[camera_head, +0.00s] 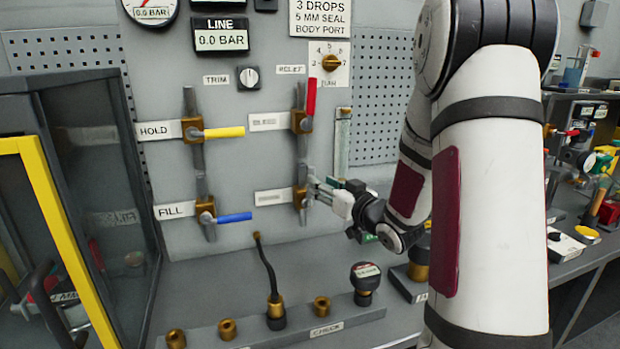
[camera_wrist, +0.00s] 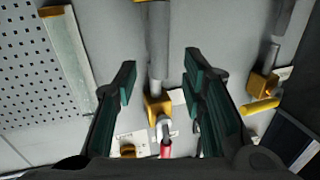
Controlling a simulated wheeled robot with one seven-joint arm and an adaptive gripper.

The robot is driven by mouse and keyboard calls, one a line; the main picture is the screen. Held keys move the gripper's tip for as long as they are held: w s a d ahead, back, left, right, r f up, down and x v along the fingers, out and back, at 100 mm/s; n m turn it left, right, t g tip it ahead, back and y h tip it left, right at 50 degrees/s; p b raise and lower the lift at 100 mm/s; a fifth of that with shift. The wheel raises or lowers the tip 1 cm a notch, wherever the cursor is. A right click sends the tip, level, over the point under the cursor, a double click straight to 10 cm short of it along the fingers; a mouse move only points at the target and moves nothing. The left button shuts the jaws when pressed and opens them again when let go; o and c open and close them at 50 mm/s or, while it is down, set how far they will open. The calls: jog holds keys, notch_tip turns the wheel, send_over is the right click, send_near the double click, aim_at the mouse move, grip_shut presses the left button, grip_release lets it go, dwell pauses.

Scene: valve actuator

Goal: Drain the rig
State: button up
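My gripper (camera_head: 322,190) is at the lower right valve (camera_head: 300,197) on the grey panel. The upper right valve has a red handle (camera_head: 311,97) pointing up, also in the wrist view (camera_wrist: 166,150). The HOLD valve's yellow handle (camera_head: 224,132) and the FILL valve's blue handle (camera_head: 234,217) lie across their pipes. The LINE display (camera_head: 221,39) reads 0.0 BAR. Both right valves' labels are unreadable.
A rack of brass fittings (camera_head: 229,329) with a thin black hose (camera_head: 268,268) stands below the valves. A yellow-framed guard (camera_head: 60,240) is at left. A tall narrow strip (camera_head: 342,140) is right of the valves. A cluttered bench (camera_head: 590,262) lies at right.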

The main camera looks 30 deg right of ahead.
jog(key=w, duration=0.6)
jog(key=shift+d, duration=0.1)
grip_shut()
